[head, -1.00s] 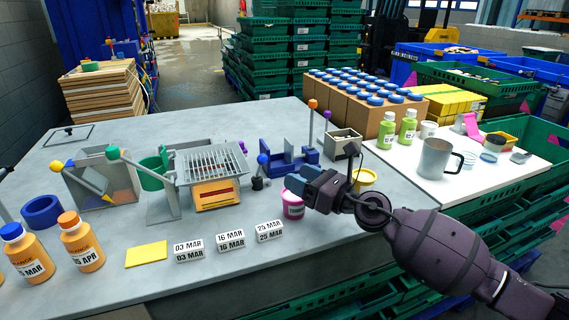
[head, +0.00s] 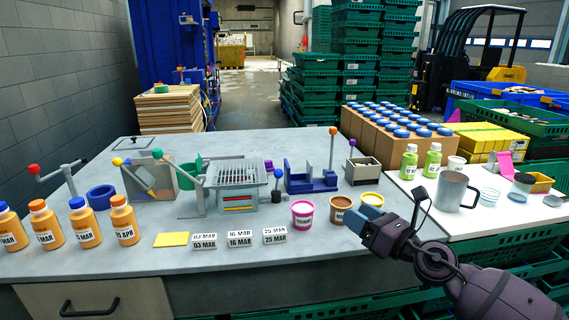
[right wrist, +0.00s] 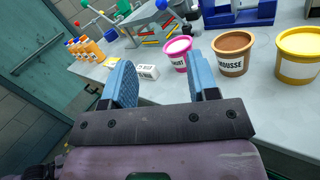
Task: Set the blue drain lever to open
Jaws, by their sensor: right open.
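A lever with a blue ball end (head: 249,173) stands at the right side of the grey grated unit (head: 237,177), above a small dark part (head: 247,196). The blue ball also shows at the top edge of the right wrist view (right wrist: 161,4). My right gripper (head: 370,214) is open and empty, over the table's front right part, apart from the lever and to its right. In the right wrist view its two blue fingers (right wrist: 160,82) are spread, with nothing between them. My left gripper is not in view.
White date blocks (head: 240,239) and a yellow pad (head: 171,239) lie in front. Orange bottles (head: 123,221) stand at left. A blue fixture (head: 311,182) stands behind the tubs.

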